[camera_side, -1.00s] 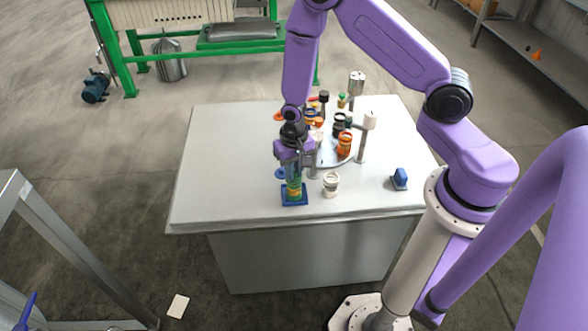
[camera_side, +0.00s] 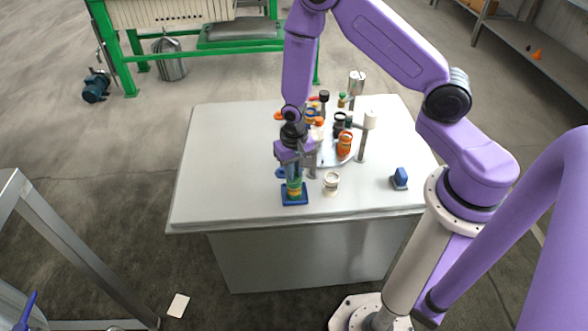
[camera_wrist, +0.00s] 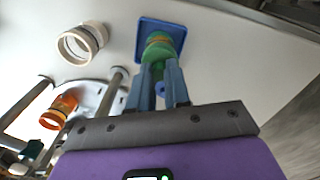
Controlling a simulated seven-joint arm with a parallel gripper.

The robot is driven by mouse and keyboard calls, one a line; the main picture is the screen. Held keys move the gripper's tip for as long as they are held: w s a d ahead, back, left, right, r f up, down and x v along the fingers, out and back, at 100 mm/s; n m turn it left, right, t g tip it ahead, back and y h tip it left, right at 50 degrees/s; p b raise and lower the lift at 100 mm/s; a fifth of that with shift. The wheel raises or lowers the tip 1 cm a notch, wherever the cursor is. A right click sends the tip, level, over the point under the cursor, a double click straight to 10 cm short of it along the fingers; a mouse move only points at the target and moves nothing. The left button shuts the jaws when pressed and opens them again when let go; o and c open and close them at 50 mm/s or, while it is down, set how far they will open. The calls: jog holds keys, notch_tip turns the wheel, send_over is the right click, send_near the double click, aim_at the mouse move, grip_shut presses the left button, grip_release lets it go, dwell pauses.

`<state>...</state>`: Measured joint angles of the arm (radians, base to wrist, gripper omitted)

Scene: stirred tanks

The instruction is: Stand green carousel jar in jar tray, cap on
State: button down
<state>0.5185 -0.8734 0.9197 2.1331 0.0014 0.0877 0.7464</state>
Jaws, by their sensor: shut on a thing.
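The green jar (camera_side: 294,187) stands upright over the blue jar tray (camera_side: 294,201) near the table's front edge. Yellow-orange bands show on it; whether its base touches the tray is hard to tell. My gripper (camera_side: 293,172) points down and is shut on the green jar. In the wrist view the gripper (camera_wrist: 162,88) has its blue fingers around the green jar (camera_wrist: 158,50), with the blue tray (camera_wrist: 144,40) just beyond it. The jar's top is hidden between the fingers, so I cannot tell whether a cap is on.
A white open jar or ring (camera_side: 331,182) stands right of the tray. Behind is a carousel with several jars, including an orange one (camera_side: 345,144), and a white-topped post (camera_side: 367,135). A blue block (camera_side: 399,178) lies at the right. The table's left side is clear.

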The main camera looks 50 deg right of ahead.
dwell(0.4)
jog(key=c, duration=0.5)
grip_release()
jog(key=shift+r, duration=0.1)
jog(key=shift+r, duration=3.4)
jog(key=shift+c, duration=0.4)
grip_shut()
jog(key=shift+f, duration=2.8)
